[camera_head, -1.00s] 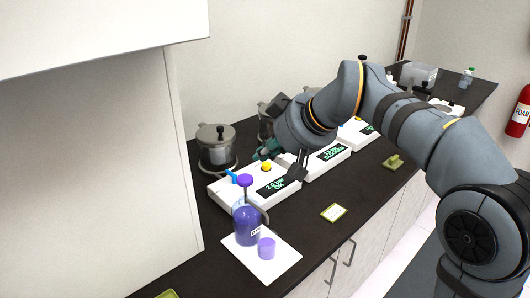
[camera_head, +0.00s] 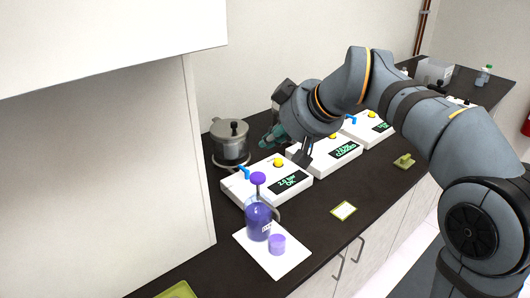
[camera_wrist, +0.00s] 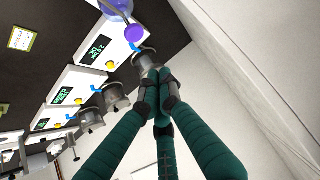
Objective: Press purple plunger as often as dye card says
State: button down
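The purple plunger (camera_head: 258,178) stands up from the top of a purple-filled bottle (camera_head: 258,222) on a white tray (camera_head: 296,262). Its round purple head (camera_wrist: 134,33) also shows in the wrist view, above and left of my fingertips and apart from them. A small card with a yellow-green border (camera_head: 344,210) lies on the counter right of the tray. It also shows in the wrist view (camera_wrist: 22,38), but its writing is too small to read. My gripper (camera_head: 268,141) is raised behind the plunger. Its teal fingers (camera_wrist: 158,82) are together, with nothing seen between them.
White units with yellow buttons, blue levers and green displays line the counter, the nearest (camera_head: 240,192) behind the bottle. A metal pot (camera_head: 230,142) stands at the back left. A small purple cup (camera_head: 277,244) shares the tray. A white cabinet (camera_head: 100,150) is at left.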

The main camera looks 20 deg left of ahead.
jog(key=shift+w+d+f+p, duration=0.1)
jog(key=shift+d+p, duration=0.35)
jog(key=shift+w+d+f+p, duration=0.1)
jog(key=shift+d+p, duration=0.3)
jog(key=shift+p, duration=0.05)
jog(key=p, duration=0.2)
send_over(259, 178)
notch_tip(259, 178, down, 7)
jog(key=shift+a+f, duration=0.1)
jog(key=shift+f, duration=0.05)
notch_tip(259, 178, down, 3)
jog(key=shift+r+b, duration=0.15)
jog(key=shift+b, duration=0.3)
jog(key=shift+f, duration=0.55)
